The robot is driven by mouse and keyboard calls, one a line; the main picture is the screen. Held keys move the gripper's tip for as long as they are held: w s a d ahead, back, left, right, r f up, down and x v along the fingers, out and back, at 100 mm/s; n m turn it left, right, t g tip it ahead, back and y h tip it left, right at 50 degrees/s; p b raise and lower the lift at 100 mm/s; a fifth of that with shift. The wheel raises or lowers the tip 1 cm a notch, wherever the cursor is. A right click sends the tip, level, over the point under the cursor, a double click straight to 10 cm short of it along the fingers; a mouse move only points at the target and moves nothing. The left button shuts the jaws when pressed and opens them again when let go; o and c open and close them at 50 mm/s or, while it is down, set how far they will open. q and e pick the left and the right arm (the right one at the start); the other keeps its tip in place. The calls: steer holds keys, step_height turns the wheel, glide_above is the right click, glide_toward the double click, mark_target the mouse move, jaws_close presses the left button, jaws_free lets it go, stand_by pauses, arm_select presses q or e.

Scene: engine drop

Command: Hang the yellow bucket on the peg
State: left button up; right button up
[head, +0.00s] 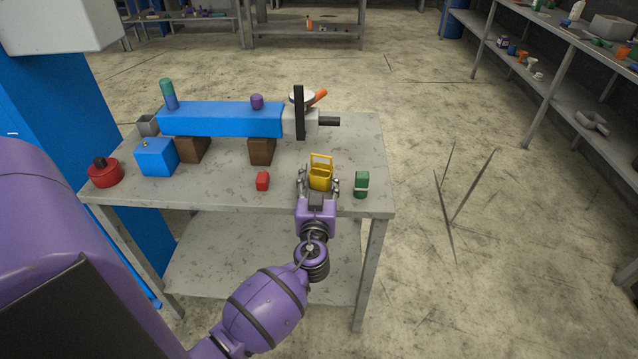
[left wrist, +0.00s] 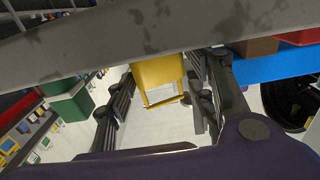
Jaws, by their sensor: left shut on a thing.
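The yellow bucket (head: 320,181) has a raised handle and sits between the fingers of my left gripper (head: 318,184), near the table's front right. My left gripper is shut on it. In the left wrist view the yellow bucket (left wrist: 158,72) shows between the two dark fingers (left wrist: 160,105), with its handle pointing down the picture. I cannot tell whether the bucket touches the tabletop. My right gripper is not in view.
The grey table (head: 350,140) carries the blue beam (head: 220,119) on brown blocks, with a black upright plate (head: 299,112) by the peg.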

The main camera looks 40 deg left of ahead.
arm_select(q)
step_height(320, 180, up, 3)
steer(key=shift+f, duration=0.1)
steer(key=s+r+p, duration=0.1)
steer(key=s+r, duration=0.3)
steer(key=r, duration=0.1)
steer(key=shift+a+r, duration=0.25)
steer(key=shift+a, duration=0.05)
steer(key=s+r, duration=0.1)
steer(key=s, duration=0.2)
steer(key=s+a+r, duration=0.1)
steer(key=s+r, duration=0.1)
steer(key=s, duration=0.1)
steer(key=s+r, duration=0.1)
steer(key=s, duration=0.3)
steer(key=shift+a+r, duration=0.25)
steer(key=shift+r, duration=0.15)
